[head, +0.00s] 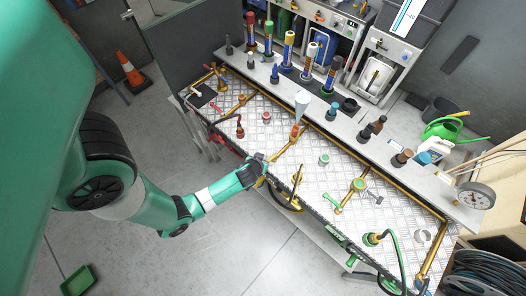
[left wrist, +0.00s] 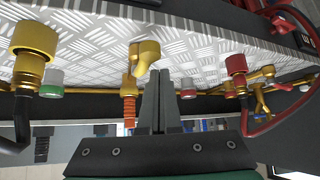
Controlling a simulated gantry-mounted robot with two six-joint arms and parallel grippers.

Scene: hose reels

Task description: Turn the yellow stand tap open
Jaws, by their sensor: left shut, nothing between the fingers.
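My left gripper (head: 265,158) is at the bench's front edge, left of the tap. Its fingers (left wrist: 158,88) are shut and empty. A yellow curved handle (left wrist: 145,55) is close to the left of the fingertips; contact cannot be told. My right gripper is not in view.
Brass pipes cross the bench. A shelf (head: 350,120) with several nozzles runs behind. The floor in front is mostly clear.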

